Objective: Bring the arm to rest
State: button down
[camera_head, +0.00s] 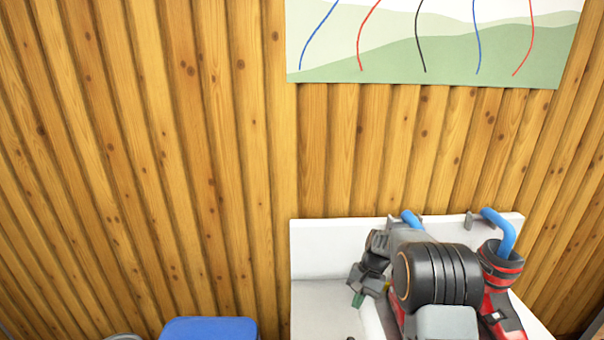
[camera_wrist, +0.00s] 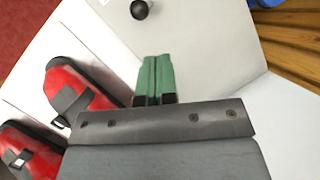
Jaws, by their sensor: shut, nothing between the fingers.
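My gripper (camera_head: 358,299) shows in the head view at the lower right, over the white bench (camera_head: 318,268). In the wrist view its two green fingers (camera_wrist: 155,80) are pressed side by side, with nothing between them. They point toward the white surface of the bench (camera_wrist: 215,50). My arm is folded in front of the bench's right part and hides much of it in the head view.
A black round knob (camera_wrist: 139,9) shows on the white surface beyond the fingertips. A blue box or seat (camera_head: 210,329) stands left of the bench. A wooden plank wall (camera_head: 230,150) rises behind, with a picture of coloured lines (camera_head: 450,50) on it.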

jog(key=s+r+n+t+h, duration=0.2)
jog(key=s+r+t, duration=0.1)
jog(key=s+r, duration=0.4)
jog(key=s+a+r+n+t+h, duration=0.1)
jog(key=s+r+n+t, duration=0.2)
jog(key=s+r, duration=0.5)
jog(key=s, duration=0.6)
jog(key=shift+t+h, duration=0.4)
